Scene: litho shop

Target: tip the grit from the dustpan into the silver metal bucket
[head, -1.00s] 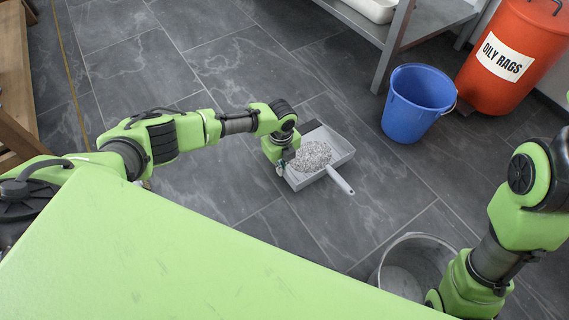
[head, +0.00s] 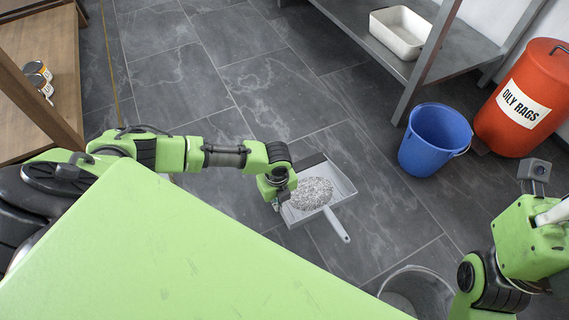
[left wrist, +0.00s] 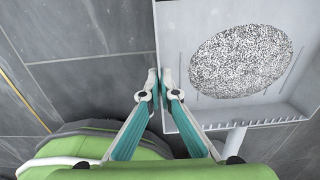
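The grey dustpan (head: 344,187) holds a mound of speckled grit (head: 311,193); its handle points toward the lower right. It looks to be on or very near the floor. My left gripper (head: 277,199) is at its left side. In the left wrist view the fingers (left wrist: 159,84) are closed on the pan's side wall, and the grit (left wrist: 240,62) lies clear of them. The silver metal bucket (head: 398,287) stands at the lower right, partly hidden by my body and right arm. My right arm is raised at the right edge; its fingertips do not show clearly.
A blue bucket (head: 434,140) and a red oily rags bin (head: 519,97) stand at the right. A grey metal shelf (head: 456,62) holds a white tray (head: 400,32). The floor around the dustpan is open.

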